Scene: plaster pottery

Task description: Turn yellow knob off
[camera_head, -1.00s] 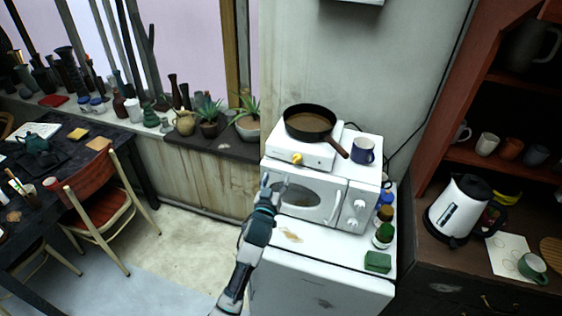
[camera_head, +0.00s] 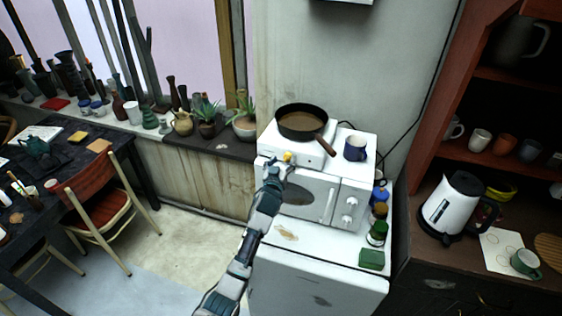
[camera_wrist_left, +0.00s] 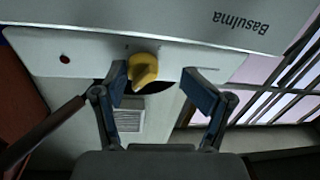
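The yellow knob (camera_head: 287,157) is on the front of a small white hot plate (camera_head: 308,158) that stands on the microwave. In the left wrist view the yellow knob (camera_wrist_left: 143,70) lies between the two fingers, closer to the left-hand finger. My left gripper (camera_head: 277,166) is right in front of the knob in the head view. In the left wrist view my left gripper (camera_wrist_left: 163,92) is open, with a clear gap on the right-hand side of the knob. Whether the left-hand finger touches the knob is unclear. My right gripper is not in view.
A black pan (camera_head: 302,122) sits on the hot plate, its handle pointing to the front right. A blue mug (camera_head: 355,148) stands beside it. The white microwave (camera_head: 325,200) rests on a white cabinet with bottles (camera_head: 377,232) and a green block (camera_head: 371,259).

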